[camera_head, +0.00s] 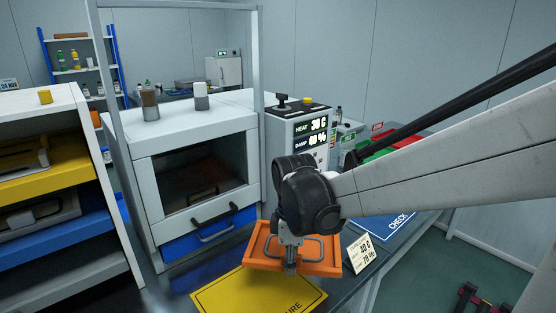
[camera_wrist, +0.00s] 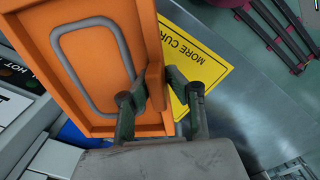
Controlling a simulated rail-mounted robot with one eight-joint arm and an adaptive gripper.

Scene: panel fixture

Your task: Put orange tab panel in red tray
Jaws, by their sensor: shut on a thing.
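The orange tab panel (camera_head: 262,262) is a flat orange rectangle with a raised rim and a grey loop handle. My gripper (camera_head: 291,262) is shut on it and holds it above the yellow mat. In the wrist view the panel (camera_wrist: 88,15) fills the upper left, and my gripper's fingers (camera_wrist: 168,95) pinch the tab on its right side. A red surface (camera_head: 377,155), possibly the red tray, shows in the head view on the bench behind my arm. My arm hides part of it.
The yellow mat (camera_head: 235,295) lies on the grey bench, with a small tent card (camera_head: 359,254) and a blue CHECK mat (camera_head: 392,228) to the right. An oven-like cabinet (camera_head: 190,135) and a shelf rack (camera_head: 50,245) stand left. A green surface (camera_head: 404,143) is beside the red one.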

